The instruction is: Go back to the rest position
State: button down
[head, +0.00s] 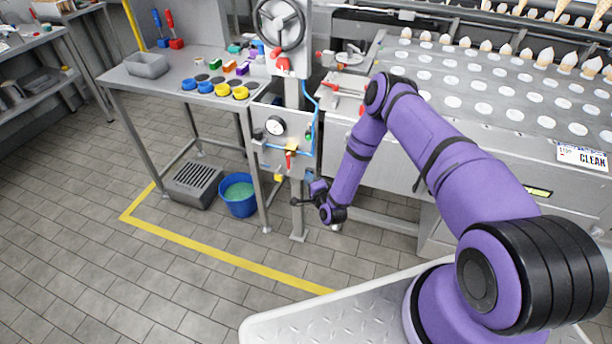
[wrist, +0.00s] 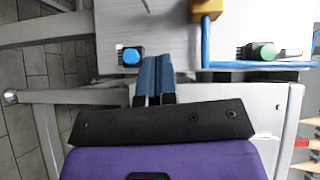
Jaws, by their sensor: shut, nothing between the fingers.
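My gripper (wrist: 156,60) is shut, its two blue-grey fingers together with nothing between them in the wrist view. The purple arm bends down in front of the machine, and the gripper (head: 297,202) is small and partly hard to make out at its lower end in the head view. It is low beside the grey post, just below the panel (head: 272,150) with the gauge. In the wrist view a blue round knob (wrist: 131,57) is left of the fingers and a green knob (wrist: 265,51) is to the right.
A conveyor machine (head: 470,90) with rows of cones stands at the back right. A metal table (head: 150,82) with a grey bin, coloured blocks and cups is at the left. A blue bucket (head: 238,207) and a grated floor box (head: 195,182) stand below. The tiled floor at the left is clear.

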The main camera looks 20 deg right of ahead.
jog(key=s, duration=0.6)
jog(key=w+d+r+n+g, duration=0.1)
jog(key=w+r+n, duration=0.15)
jog(key=r, duration=0.35)
jog(key=w+d+r+n+g+y, duration=0.1)
jog(key=w+r+n, duration=0.1)
jog(key=w+r, duration=0.35)
jog(key=w+r+n+g, duration=0.1)
jog(key=w+r+n, duration=0.1)
jog(key=r, duration=0.6)
jog(key=s+d+r+n+g+h, duration=0.1)
jog(key=s+r+n+g, duration=0.1)
jog(key=r, duration=0.9)
jog(key=s+d+r+n+g+h, duration=0.1)
jog(key=s+d+r+n, duration=0.15)
jog(key=r, duration=0.85)
jog(key=s+d+r+n+g+h, duration=0.2)
jog(key=s+r+g, duration=0.1)
jog(key=s+r, duration=1.45)
jog(key=s+r+n+g, duration=0.1)
jog(key=s, duration=1.1)
jog(key=s+r+n+g, duration=0.1)
jog(key=s+r, duration=0.1)
jog(key=s, duration=0.9)
jog(key=shift+s+r+g, duration=0.25)
jog(key=shift+s+g, duration=0.15)
jog(key=shift+w+a, duration=0.1)
jog(key=shift+w, duration=0.05)
